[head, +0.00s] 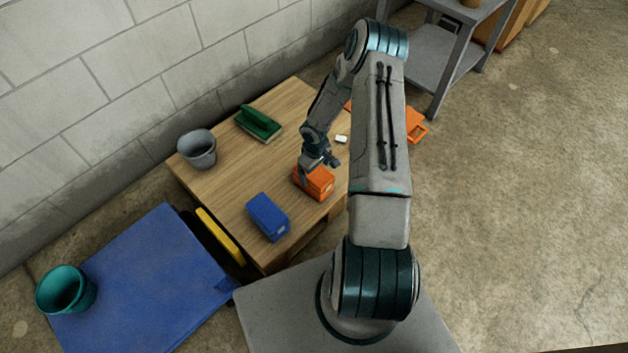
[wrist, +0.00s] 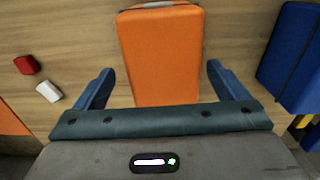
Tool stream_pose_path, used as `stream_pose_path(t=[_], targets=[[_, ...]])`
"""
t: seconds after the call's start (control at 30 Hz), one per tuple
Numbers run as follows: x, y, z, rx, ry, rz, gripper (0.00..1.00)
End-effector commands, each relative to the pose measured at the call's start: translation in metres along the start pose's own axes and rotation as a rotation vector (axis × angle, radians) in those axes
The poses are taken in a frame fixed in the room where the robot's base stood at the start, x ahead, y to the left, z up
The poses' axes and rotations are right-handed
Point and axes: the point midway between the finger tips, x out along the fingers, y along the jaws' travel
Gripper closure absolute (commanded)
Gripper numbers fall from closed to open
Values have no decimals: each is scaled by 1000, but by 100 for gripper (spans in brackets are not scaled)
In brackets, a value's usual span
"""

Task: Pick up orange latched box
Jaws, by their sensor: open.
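The orange latched box (head: 319,184) lies on the wooden table, near its right front edge in the head view. In the wrist view the box (wrist: 161,55) stands upright in the picture, with its near end between the fingers. My gripper (head: 322,166) is above the box in the head view, partly covering it. In the wrist view my gripper (wrist: 161,83) is open, with one blue finger on each side of the box and a gap on both sides. The fingers do not appear to touch it.
A blue box (head: 267,217) lies close by on the table (head: 215,185). A green object (head: 258,123) and a grey bucket (head: 197,149) stand farther back. A small white item (head: 341,139) and a red item (wrist: 27,64) lie near the orange box. A wall runs behind.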

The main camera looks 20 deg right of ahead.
Motion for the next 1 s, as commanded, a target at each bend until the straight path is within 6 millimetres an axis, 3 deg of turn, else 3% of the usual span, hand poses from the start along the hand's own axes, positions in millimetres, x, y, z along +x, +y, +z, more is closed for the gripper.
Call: stream_pose_path(t=[0.3, 0.63, 0.67, 0.87, 1.0], targets=[[45, -4, -3, 1, -1, -2, 6], [51, -4, -4, 0, 0, 0, 6], [51, -4, -4, 0, 0, 0, 9], [51, -4, -4, 0, 0, 0, 65], [51, -4, -4, 0, 0, 0, 66]])
